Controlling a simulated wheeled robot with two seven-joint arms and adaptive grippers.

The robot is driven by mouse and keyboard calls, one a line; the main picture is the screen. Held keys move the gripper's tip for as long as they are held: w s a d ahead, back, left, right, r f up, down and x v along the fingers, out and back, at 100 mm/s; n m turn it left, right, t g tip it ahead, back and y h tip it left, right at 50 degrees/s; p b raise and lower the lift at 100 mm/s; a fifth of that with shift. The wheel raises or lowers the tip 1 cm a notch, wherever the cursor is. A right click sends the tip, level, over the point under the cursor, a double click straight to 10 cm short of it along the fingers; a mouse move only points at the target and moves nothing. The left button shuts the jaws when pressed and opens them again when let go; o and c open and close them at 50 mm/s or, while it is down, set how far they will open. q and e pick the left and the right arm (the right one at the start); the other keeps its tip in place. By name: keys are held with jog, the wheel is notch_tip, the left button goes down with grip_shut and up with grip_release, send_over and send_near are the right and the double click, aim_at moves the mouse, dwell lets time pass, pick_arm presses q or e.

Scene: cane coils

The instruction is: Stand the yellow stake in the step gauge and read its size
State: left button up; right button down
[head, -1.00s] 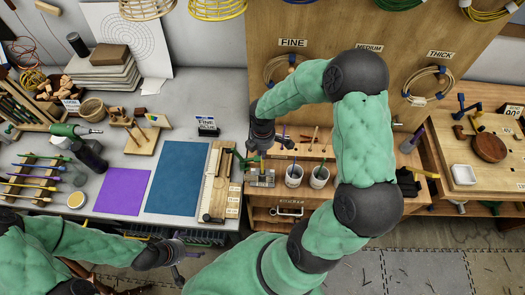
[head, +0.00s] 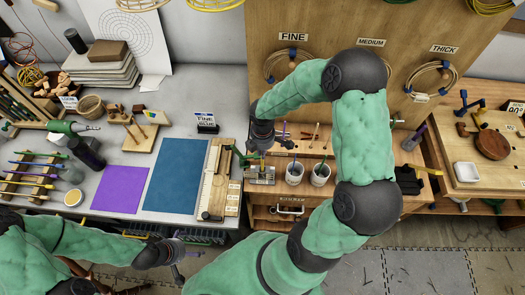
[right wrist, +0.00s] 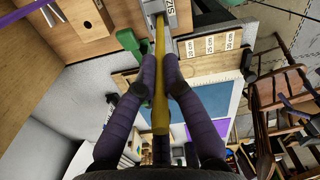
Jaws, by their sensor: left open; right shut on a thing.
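The yellow stake (right wrist: 160,75) is gripped between the two dark fingers of my right gripper (right wrist: 159,85). Its far end reaches the grey step gauge (right wrist: 152,8), marked SIZE; I cannot tell how deep it sits in a slot. In the head view the right gripper (head: 263,146) is above the gauge (head: 257,181), with only a little of the stake (head: 263,166) showing. My left gripper (head: 182,263) is open and empty, low in front of the left table's edge.
A wooden length board (head: 218,185) with cm labels lies left of the gauge. A green-handled clamp (head: 243,155) stands close beside it. Blue (head: 176,178) and purple (head: 120,188) mats lie on the left table.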

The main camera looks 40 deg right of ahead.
jog(key=shift+f, duration=0.3)
jog(key=c, duration=1.8)
grip_release()
jog(key=o, duration=0.5)
notch_tip(320, 180, up, 12)
